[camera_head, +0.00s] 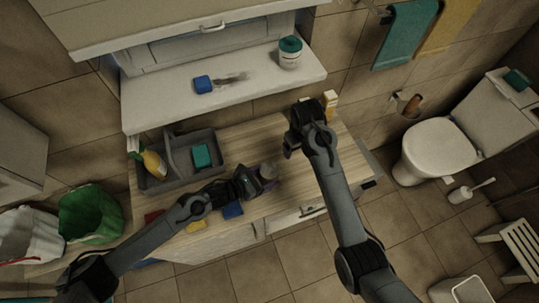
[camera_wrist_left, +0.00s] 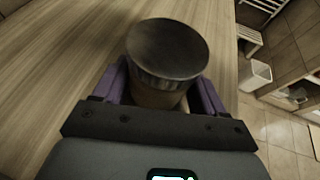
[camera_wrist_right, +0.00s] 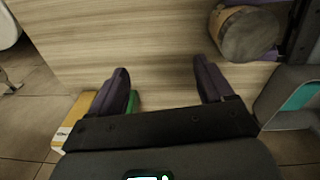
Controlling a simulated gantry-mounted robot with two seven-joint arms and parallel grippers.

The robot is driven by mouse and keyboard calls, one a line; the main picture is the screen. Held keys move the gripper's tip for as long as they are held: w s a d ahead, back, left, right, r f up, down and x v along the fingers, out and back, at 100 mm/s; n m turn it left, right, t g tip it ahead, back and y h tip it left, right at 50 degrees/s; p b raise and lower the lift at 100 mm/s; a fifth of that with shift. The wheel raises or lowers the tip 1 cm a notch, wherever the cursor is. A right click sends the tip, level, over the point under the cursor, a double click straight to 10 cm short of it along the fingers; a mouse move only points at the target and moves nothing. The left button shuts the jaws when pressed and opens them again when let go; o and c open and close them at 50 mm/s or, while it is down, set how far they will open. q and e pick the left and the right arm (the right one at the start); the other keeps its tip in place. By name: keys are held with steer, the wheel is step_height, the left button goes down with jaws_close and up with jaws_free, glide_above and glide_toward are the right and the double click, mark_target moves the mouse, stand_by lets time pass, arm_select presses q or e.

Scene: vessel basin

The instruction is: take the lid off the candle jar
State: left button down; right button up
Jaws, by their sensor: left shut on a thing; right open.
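The candle jar (camera_wrist_left: 155,95) stands on the wooden counter with its dark round lid (camera_wrist_left: 168,48) on top. In the head view the jar (camera_head: 268,170) is small and partly hidden by my left gripper (camera_head: 259,178). My left gripper (camera_wrist_left: 160,100) is shut on the jar's body, below the lid, one purple finger on each side. My right gripper (camera_head: 291,150) is open and empty above the counter, up and right of the jar. In the right wrist view the lidded jar (camera_wrist_right: 248,38) is at the upper right, outside the spread fingers of my right gripper (camera_wrist_right: 164,85).
A grey caddy (camera_head: 180,182) with a yellow bottle (camera_head: 154,163) and teal box stands left on the counter. A small carton (camera_head: 331,98) stands at the back right. A shelf (camera_head: 240,88) with a blue block and white tub overhangs behind. The counter's right part is fairly clear.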

mark_target(269, 170)
arm_select(q)
steer(key=shift+a, duration=0.1)
arm_select(e)
steer(key=s+a+r+m, duration=0.1)
steer(key=a+m, duration=0.1)
steer(key=m, duration=0.1)
steer(key=s+a+r+m, duration=0.1)
steer(key=s+a+m, duration=0.1)
steer(key=a, duration=0.1)
steer(key=s+a+r+m, duration=0.1)
steer(key=a+m, duration=0.2)
steer(key=shift+s+a+r+m+g, duration=0.15)
steer(key=shift+s+r+m+g, duration=0.1)
steer(key=shift+s+m+g, duration=0.05)
steer(key=shift+s+a+r+m, duration=0.25)
steer(key=shift+s+a+m, duration=0.3)
steer(key=shift+m, duration=0.35)
steer(key=shift+a+f, duration=0.1)
steer(key=shift+f, duration=3.75)
